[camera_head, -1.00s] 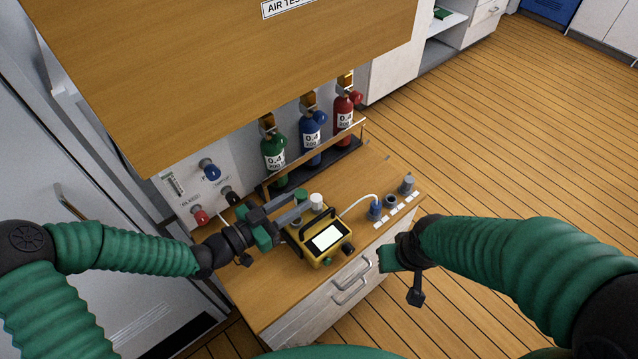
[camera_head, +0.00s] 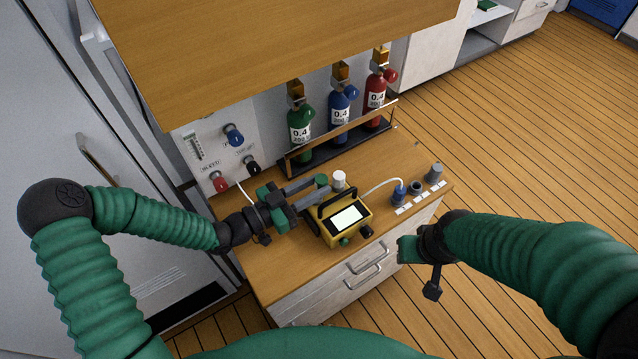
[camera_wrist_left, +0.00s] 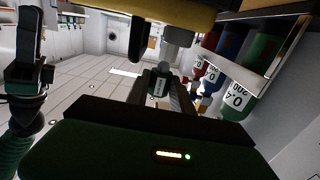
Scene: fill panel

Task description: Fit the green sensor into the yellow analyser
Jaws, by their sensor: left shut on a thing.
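The yellow analyser (camera_head: 331,239) stands on the wooden counter with its lit screen facing up. My left gripper (camera_head: 315,187) is shut on the green sensor (camera_head: 321,180), held at its fingertips beside the analyser's back left. In the left wrist view the sensor (camera_wrist_left: 160,86) sits between the two fingers, with the analyser's yellow body (camera_wrist_left: 185,14) at the top. A white-capped piece (camera_head: 339,180) stands at the analyser's back, just right of the green sensor. The sensor's lower end and any contact are unclear. My right gripper (camera_head: 408,250) hangs off the counter's front right; its jaw opening is unclear.
A blue sensor (camera_head: 398,197) joined to a white tube and two grey pieces (camera_head: 435,173) stand in a labelled row at right. Green, blue and red bottles (camera_head: 340,113) stand in a rack behind. A wooden cabinet (camera_head: 270,50) overhangs the back. The front left counter is clear.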

